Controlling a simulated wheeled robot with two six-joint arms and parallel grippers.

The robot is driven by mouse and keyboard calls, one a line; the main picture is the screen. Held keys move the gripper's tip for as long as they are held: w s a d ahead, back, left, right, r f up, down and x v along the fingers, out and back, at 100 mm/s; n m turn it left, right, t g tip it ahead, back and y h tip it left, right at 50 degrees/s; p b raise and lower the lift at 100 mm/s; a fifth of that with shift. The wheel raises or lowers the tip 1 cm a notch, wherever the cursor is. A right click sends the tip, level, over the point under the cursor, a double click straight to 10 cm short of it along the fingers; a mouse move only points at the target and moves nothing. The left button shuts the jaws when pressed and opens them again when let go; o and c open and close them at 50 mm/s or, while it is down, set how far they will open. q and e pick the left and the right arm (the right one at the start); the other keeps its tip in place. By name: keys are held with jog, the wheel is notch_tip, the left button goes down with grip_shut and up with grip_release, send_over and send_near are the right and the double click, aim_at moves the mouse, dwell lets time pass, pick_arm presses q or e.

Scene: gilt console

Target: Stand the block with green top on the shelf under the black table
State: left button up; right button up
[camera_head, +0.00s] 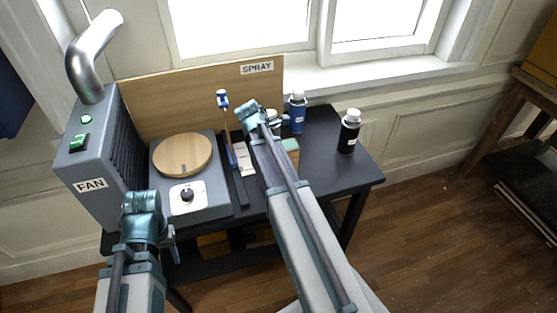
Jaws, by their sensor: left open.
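The block with green top (290,145) stands on the black table (333,171), partly hidden behind my right forearm. My left gripper (172,243) is open and empty at the table's front edge, below the turntable unit and well left of the block. My right arm reaches across the table, with its wrist (250,115) just left of and beyond the block. The right fingers are hidden or too small to read. The shelf (232,262) under the table shows only in part as a dark surface, with a yellowish thing on it.
A grey fan box (88,160) with a metal pipe and a turntable unit (200,208) fill the table's left side. A blue bottle (297,112) and a black bottle (349,133) stand on the right. The front right tabletop is clear.

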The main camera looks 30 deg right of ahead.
grip_shut()
jog(key=shift+r, duration=0.1)
jog(key=shift+r+p, duration=0.6)
jog(key=shift+p, duration=0.1)
jog(key=s+a+r+p, duration=0.4)
jog(key=s+a, duration=0.4)
jog(key=s, duration=0.5)
jog(key=shift+s+a, duration=0.2)
jog(key=shift+a, duration=0.15)
